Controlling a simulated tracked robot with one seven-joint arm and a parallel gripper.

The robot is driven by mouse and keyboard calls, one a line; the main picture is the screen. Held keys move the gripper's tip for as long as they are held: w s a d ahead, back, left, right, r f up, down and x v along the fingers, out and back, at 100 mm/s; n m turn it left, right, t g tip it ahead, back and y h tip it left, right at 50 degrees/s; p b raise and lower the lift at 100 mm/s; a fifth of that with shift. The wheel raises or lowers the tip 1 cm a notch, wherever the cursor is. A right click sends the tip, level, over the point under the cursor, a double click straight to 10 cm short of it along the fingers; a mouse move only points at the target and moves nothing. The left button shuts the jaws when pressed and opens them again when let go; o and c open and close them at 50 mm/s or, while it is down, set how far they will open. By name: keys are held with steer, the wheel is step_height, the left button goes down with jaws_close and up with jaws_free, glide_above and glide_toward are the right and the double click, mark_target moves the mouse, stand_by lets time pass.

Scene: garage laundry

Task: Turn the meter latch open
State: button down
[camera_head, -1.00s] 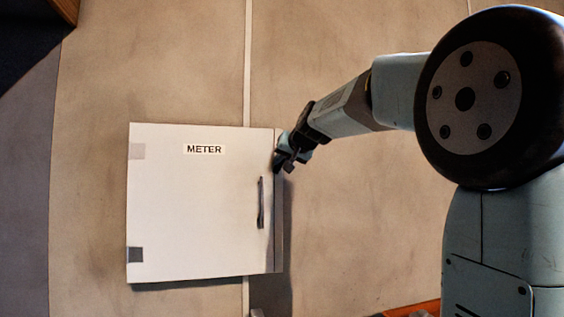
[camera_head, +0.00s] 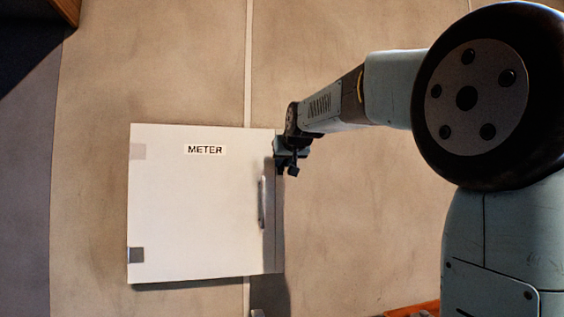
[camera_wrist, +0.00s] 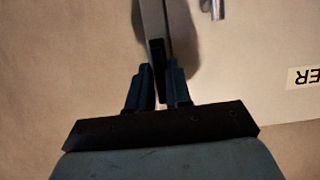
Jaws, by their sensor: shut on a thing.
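The white meter box (camera_head: 195,220) is on the wall, its door front marked METER (camera_head: 205,149). A slim upright handle (camera_head: 262,203) is near the door's right edge; its end also shows at the top of the wrist view (camera_wrist: 217,9). My gripper (camera_head: 284,150) is at the box's upper right edge. In the wrist view its two fingers (camera_wrist: 158,88) are close together around a narrow dark piece (camera_wrist: 157,55), which looks like the latch on the box's side. The gripper mostly hides this piece in the head view.
Two grey hinge patches (camera_head: 136,254) are on the door's left edge. The plain wall (camera_head: 350,220) right of the box is clear. A dark area with a wooden edge (camera_head: 67,10) is at upper left. An orange-brown edge (camera_head: 415,309) shows at the bottom.

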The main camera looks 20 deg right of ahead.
steer(key=shift+f, duration=0.15)
steer(key=c, duration=1.2)
jaws_free()
steer(key=shift+c, duration=0.2)
steer(key=shift+o, duration=0.2)
steer(key=v, duration=1.3)
steer(key=shift+s+r, duration=0.25)
steer(key=shift+s, duration=0.05)
steer(key=shift+f, duration=0.1)
steer(key=s+f+g, duration=0.2)
steer(key=s+f, duration=0.6)
steer(key=f, duration=0.4)
steer(key=s+f+g, duration=0.3)
steer(key=s+f, duration=0.5)
steer(key=f, duration=0.5)
steer(key=s+f+g, duration=0.3)
steer(key=s+f, duration=0.5)
steer(key=f, duration=0.4)
steer(key=shift+a+f, duration=0.15)
steer(key=shift+f, duration=0.05)
